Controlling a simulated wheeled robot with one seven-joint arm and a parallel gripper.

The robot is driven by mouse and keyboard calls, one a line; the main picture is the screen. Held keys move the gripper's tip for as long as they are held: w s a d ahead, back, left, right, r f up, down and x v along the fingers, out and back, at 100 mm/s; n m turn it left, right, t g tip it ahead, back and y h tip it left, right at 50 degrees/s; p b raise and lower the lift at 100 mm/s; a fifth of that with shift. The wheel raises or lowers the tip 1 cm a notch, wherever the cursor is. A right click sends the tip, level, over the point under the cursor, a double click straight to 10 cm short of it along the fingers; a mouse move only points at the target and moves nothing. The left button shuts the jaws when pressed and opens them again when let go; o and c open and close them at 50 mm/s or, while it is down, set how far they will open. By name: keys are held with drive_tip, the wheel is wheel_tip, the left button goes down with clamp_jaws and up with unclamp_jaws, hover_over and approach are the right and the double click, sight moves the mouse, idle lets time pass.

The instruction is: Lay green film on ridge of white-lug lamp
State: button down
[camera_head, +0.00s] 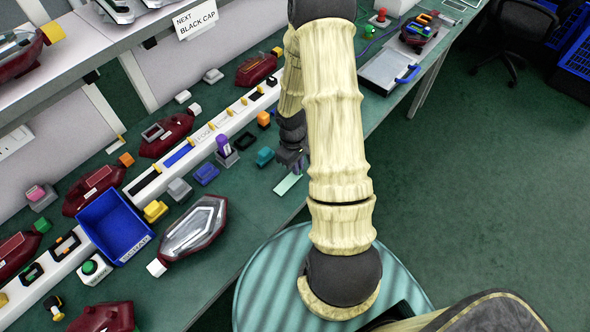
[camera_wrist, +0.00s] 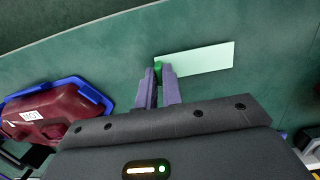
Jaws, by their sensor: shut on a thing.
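The green film is a pale green strip (camera_wrist: 205,58) with a darker green tab (camera_wrist: 158,70) at one end. My gripper (camera_wrist: 164,76) is shut on the tab end, and the strip sticks out flat to the right in the wrist view. In the head view the film (camera_head: 288,184) shows below my gripper (camera_head: 291,160), over the green bench; whether it touches is unclear. A dark red lamp with a clear lens (camera_head: 197,226) and a white lug (camera_head: 156,268) lies near the bench's front edge. Another red lamp (camera_head: 168,136) farther back has a whitish lug (camera_head: 194,109).
A blue bin (camera_head: 116,226) and a white rail (camera_head: 190,152) stand left of my gripper. Small coloured blocks, such as a teal one (camera_head: 265,157) and a blue one (camera_head: 206,174), lie close by. In the wrist view, a red lamp (camera_wrist: 60,112) sits against a blue-rimmed tray.

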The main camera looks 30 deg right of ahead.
wheel_tip(320, 180, up, 10)
drive_tip(key=p, duration=0.1)
drive_tip(key=shift+f, duration=0.2)
idle(1.7)
